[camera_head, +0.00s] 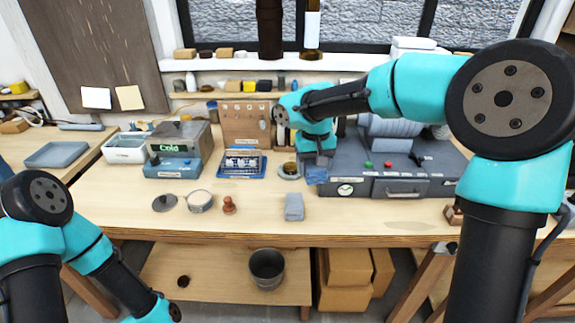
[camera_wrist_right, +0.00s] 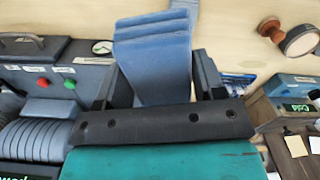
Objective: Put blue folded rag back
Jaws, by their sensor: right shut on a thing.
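A blue folded rag (camera_head: 316,176) hangs under my right gripper (camera_head: 318,160), over the bench just in front of the dark grey machine. In the right wrist view the rag (camera_wrist_right: 160,75) fills the space between the two dark fingers, and the gripper (camera_wrist_right: 155,88) is shut on it. Its folded layers show toward the top of that view. A paler grey-blue folded cloth (camera_head: 293,206) lies on the bench nearer the front edge. My left arm reaches in at the lower left, and its gripper is outside the frame.
The dark grey machine (camera_head: 345,205) with knobs and a gauge stands beside the right gripper. The front right bench is mostly clear.

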